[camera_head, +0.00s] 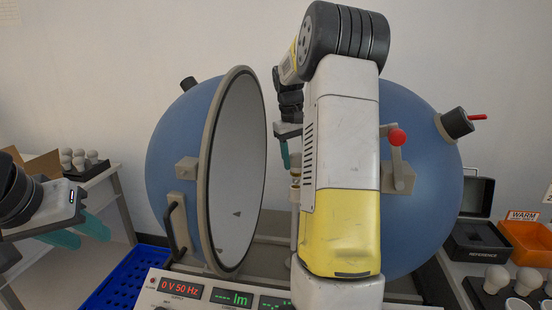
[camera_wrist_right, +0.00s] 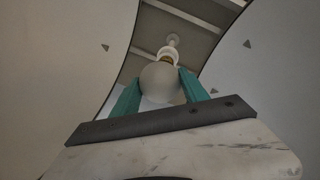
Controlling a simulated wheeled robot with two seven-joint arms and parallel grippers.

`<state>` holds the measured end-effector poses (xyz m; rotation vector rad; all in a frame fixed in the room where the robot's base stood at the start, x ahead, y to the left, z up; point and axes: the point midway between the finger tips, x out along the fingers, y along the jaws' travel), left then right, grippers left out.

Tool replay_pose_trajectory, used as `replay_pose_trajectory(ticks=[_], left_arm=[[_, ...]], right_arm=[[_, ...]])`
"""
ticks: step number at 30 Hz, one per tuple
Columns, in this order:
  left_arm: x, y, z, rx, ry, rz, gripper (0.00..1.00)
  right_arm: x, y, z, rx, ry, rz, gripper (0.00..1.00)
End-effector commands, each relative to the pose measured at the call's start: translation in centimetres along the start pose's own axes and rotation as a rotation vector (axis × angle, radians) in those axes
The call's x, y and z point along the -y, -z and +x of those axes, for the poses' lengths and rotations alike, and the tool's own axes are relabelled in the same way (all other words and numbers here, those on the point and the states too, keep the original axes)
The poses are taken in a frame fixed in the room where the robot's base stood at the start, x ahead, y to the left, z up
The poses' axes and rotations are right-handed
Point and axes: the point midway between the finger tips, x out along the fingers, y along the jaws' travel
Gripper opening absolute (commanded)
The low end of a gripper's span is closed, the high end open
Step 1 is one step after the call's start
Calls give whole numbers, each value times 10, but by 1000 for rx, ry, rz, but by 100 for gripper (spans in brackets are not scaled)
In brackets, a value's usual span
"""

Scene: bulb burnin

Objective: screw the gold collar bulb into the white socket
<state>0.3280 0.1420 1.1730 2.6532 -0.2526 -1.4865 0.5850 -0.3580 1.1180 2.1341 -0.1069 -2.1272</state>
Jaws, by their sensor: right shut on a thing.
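My right gripper (camera_wrist_right: 160,78) has its teal fingers shut on a frosted white bulb (camera_wrist_right: 160,86) in the right wrist view. The bulb's gold collar (camera_wrist_right: 167,60) points away from the gripper, at the white socket (camera_wrist_right: 167,51). Collar and socket look in line and very close; I cannot tell how far the collar is inside. In the head view the right gripper is between the sphere halves, mostly behind my right arm, with one teal finger (camera_head: 285,153) showing. My left gripper (camera_head: 77,230) is open and empty at the left.
A blue sphere stands open, its left half (camera_head: 175,145) and right half (camera_head: 425,130) flanking my right arm. A control panel (camera_head: 195,297) is in front. A blue crate (camera_head: 130,280) is lower left. Bulbs (camera_head: 80,160) stand at left; an orange bin (camera_head: 528,240) is at right.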

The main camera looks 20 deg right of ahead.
Motion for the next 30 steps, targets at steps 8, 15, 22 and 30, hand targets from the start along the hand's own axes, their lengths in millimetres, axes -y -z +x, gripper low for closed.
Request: replay_pose_trajectory(ticks=[8, 15, 22, 30], left_arm=[[0, 0, 0, 0, 0, 0, 36], [0, 0, 0, 0, 0, 0, 36], [0, 0, 0, 0, 0, 0, 36], [0, 0, 0, 0, 0, 0, 36]], right_arm=[[1, 0, 5, 0, 0, 0, 13], [2, 0, 12, 2, 0, 0, 13], [2, 0, 17, 1, 0, 0, 13], [3, 0, 21, 1, 0, 0, 13]])
